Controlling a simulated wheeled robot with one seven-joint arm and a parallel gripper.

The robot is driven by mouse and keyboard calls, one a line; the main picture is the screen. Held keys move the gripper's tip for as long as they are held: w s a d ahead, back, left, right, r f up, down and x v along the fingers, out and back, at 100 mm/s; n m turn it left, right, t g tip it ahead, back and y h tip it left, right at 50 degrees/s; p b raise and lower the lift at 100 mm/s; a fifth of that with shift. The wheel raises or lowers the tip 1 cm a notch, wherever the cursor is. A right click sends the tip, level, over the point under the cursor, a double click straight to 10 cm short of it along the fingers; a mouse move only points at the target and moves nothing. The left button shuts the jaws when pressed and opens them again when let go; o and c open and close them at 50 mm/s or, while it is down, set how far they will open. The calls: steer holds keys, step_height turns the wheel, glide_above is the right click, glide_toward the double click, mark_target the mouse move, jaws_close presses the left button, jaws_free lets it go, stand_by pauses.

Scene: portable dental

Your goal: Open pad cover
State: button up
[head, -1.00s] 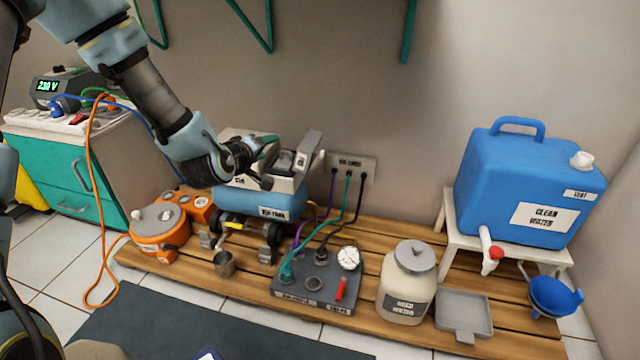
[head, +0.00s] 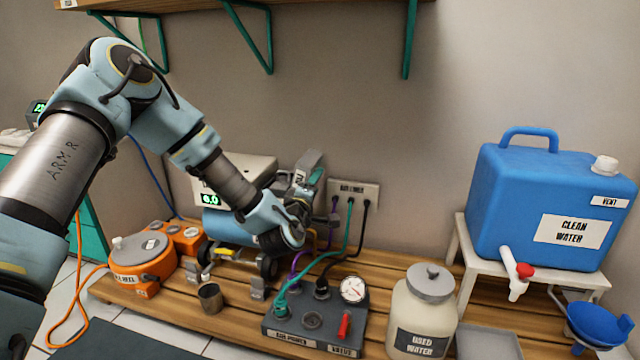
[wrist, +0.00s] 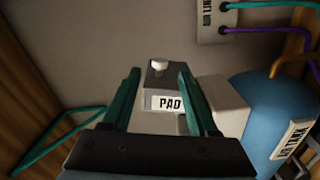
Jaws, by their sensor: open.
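The pad cover (wrist: 163,78) is a small grey box with a white PAD label and a pale knob on top in the wrist view. It appears closed there, though its hinge is hidden. My gripper (wrist: 159,72) is open, with one teal finger on each side of the cover; I cannot tell whether either touches it. In the head view the grey cover (head: 309,163) stands at the right end of the white unit, above the blue air tank (head: 228,226). My gripper (head: 314,182) is close beside it and partly hides it.
A wall outlet plate (head: 353,192) with purple, green and black cables is just right of the cover. An air-power box (head: 318,322) with a gauge, a used-water jar (head: 424,306) and a metal cup (head: 210,297) stand lower on the wooden platform. A blue water tank (head: 520,190) is farther right.

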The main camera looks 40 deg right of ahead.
mark_target(312, 172)
steer(key=b+x, duration=0.1)
steer(key=x, duration=0.4)
jaws_close()
stand_by(0.5)
steer(key=shift+a, duration=0.1)
stand_by(0.8)
